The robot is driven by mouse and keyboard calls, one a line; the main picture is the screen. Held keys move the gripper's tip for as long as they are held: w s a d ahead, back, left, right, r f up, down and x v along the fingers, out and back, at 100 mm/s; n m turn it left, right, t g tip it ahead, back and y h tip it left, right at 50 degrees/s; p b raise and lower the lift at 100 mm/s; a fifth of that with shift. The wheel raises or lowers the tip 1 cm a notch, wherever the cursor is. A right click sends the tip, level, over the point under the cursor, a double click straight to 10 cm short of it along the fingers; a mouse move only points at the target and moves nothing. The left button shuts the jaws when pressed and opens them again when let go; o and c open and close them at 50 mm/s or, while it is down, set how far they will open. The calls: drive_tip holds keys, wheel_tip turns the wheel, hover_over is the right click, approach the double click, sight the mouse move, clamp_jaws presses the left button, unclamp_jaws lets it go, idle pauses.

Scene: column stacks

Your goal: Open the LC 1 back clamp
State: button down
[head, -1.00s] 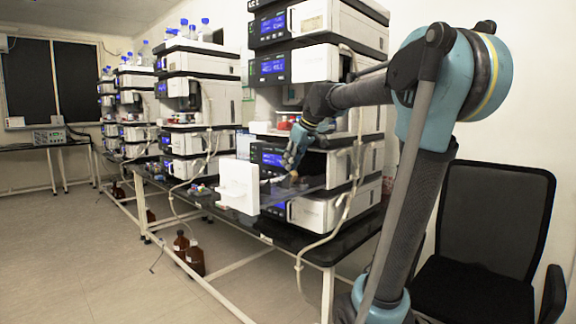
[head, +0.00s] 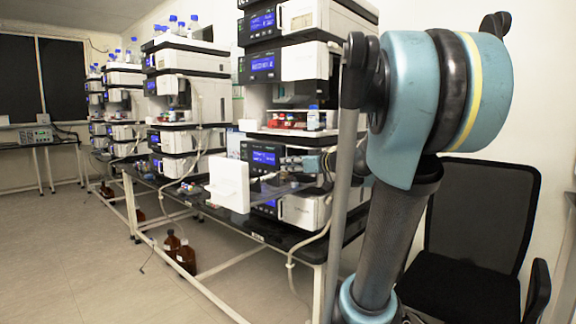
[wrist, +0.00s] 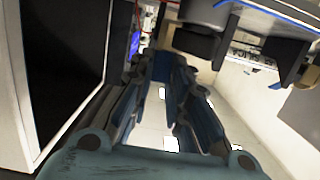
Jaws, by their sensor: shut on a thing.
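The near instrument stack stands on the black bench, with its column compartment low down and a white door (head: 229,186) swung open to the left. My gripper (head: 292,163) is at the compartment front, right of that door, partly lost against dark surfaces. In the wrist view my gripper's blue-lined fingers (wrist: 168,66) converge with tips close together. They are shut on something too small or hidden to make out. I cannot make out the back clamp in either view.
A white panel edge (wrist: 104,75) stands close left of the fingers. Dark and grey instrument parts (wrist: 215,25) are at upper right. Red items and a blue-capped bottle (head: 313,118) sit above the compartment.

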drive_tip(key=shift+s+d+f+t+y, duration=0.2)
drive_tip(key=shift+f+t+y, duration=0.2)
drive_tip(key=shift+t+y, duration=0.2)
idle(0.3)
drive_tip(key=c, duration=1.5)
unclamp_jaws()
drive_tip(key=shift+d, duration=0.1)
drive_tip(key=shift+f+v, duration=0.15)
drive_tip(key=shift+v, duration=2.8)
drive_tip(key=shift+f+v, duration=0.15)
drive_tip(key=shift+v, duration=2.75)
